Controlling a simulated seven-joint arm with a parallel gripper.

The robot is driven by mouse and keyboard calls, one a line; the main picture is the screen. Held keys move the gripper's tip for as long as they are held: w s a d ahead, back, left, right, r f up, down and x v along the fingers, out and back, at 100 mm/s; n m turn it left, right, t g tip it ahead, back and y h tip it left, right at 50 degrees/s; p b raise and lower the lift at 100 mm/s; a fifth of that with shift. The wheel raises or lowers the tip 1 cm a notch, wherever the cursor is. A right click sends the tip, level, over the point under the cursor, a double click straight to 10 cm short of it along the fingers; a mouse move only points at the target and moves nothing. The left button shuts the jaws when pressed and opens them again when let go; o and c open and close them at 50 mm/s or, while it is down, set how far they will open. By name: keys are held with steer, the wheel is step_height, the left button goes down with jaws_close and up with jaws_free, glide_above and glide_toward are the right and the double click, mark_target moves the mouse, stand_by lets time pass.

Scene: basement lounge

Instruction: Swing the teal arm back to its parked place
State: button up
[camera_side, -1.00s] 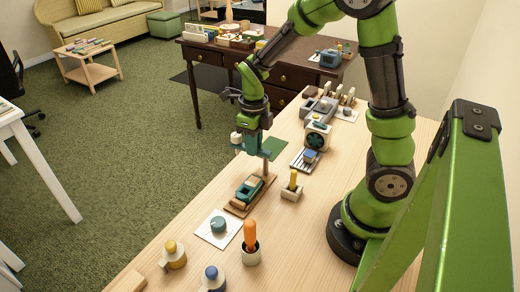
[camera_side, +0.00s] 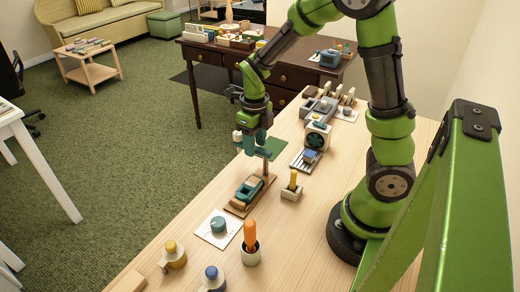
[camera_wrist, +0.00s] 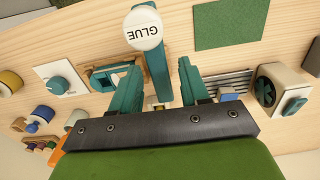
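The teal arm (camera_wrist: 155,65) is a flat bar. A white cap marked GLUE (camera_wrist: 143,27) sits at its outer end. In the side view, the white piece (camera_side: 238,136) hangs on the left of my gripper, and the post (camera_side: 265,166) stands on a wooden base (camera_side: 238,211) with a teal and tan block (camera_side: 249,188). My gripper (camera_side: 256,150) is low over the bar and hides most of it there. In the wrist view, my gripper's teal fingers (camera_wrist: 158,80) are open, one on each side of the bar, with gaps showing. The parked place cannot be made out.
A green mat (camera_side: 276,149) lies beyond the post. A slatted tray (camera_side: 305,159), a boxed fan (camera_side: 317,135) and a yellow-handled holder (camera_side: 292,187) stand to the right. A dial card (camera_side: 218,227), an orange-handled cup (camera_side: 250,252) and bottles (camera_side: 174,255) are nearer.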

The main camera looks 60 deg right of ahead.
stand_by(0.3)
step_height(320, 180, up, 17)
stand_by(0.5)
steer(key=shift+f, duration=0.1)
